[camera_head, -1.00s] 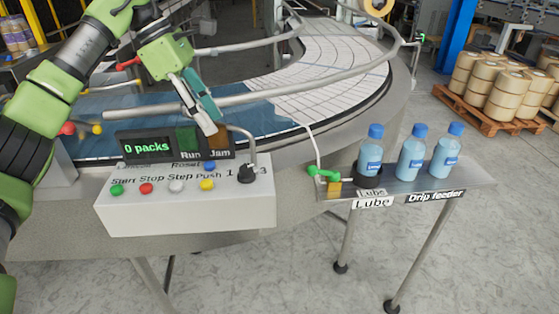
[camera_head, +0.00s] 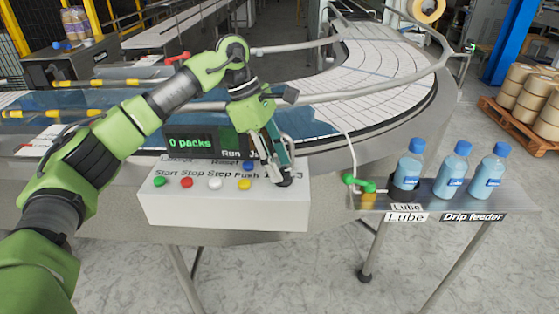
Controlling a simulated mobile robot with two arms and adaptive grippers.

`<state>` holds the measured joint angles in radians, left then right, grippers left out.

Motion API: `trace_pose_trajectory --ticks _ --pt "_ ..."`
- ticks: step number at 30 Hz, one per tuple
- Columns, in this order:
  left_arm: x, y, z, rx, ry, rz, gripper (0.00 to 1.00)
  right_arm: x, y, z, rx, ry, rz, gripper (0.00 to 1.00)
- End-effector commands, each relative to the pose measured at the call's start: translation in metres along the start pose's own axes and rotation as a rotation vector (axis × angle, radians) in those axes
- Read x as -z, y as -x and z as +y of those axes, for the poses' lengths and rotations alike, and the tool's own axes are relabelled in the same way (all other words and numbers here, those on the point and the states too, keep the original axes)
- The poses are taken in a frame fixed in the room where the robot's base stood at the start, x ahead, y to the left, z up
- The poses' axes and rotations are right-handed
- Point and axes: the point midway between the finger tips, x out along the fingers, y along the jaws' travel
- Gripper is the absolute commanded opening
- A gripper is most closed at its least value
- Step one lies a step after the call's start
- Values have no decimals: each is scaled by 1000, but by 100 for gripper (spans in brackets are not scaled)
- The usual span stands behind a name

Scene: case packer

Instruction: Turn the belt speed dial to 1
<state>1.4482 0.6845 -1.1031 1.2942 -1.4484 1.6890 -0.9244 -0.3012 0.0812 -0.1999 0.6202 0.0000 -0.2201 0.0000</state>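A white control box (camera_head: 226,210) stands in front of the conveyor with printed labels and coloured buttons on its sloped top. The black belt speed dial is at the right end of its top, where my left gripper covers most or all of it; a "3" shows just to the right. My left gripper (camera_head: 283,180) points down with its fingertips at the dial's place. I cannot tell whether the fingers touch or grasp the dial, or which number it points to. My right gripper is not in view.
The green (camera_head: 159,181), red (camera_head: 186,182), white (camera_head: 215,184) and yellow (camera_head: 244,184) buttons sit left of the gripper. A blue button (camera_head: 249,166) and the "0 packs" display (camera_head: 190,143) are behind them. The lube shelf (camera_head: 459,202) with blue-capped bottles (camera_head: 454,170) stands to the right.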

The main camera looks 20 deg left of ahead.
Motion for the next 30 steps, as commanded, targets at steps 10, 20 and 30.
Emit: trace_pose_trajectory --ticks 10,20,30 --pt "0 -10 0 0 0 0 39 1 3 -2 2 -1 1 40" --pt "0 -10 0 0 0 0 1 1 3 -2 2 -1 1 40" --pt "1 -12 -1 -24 54 0 1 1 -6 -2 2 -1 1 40"
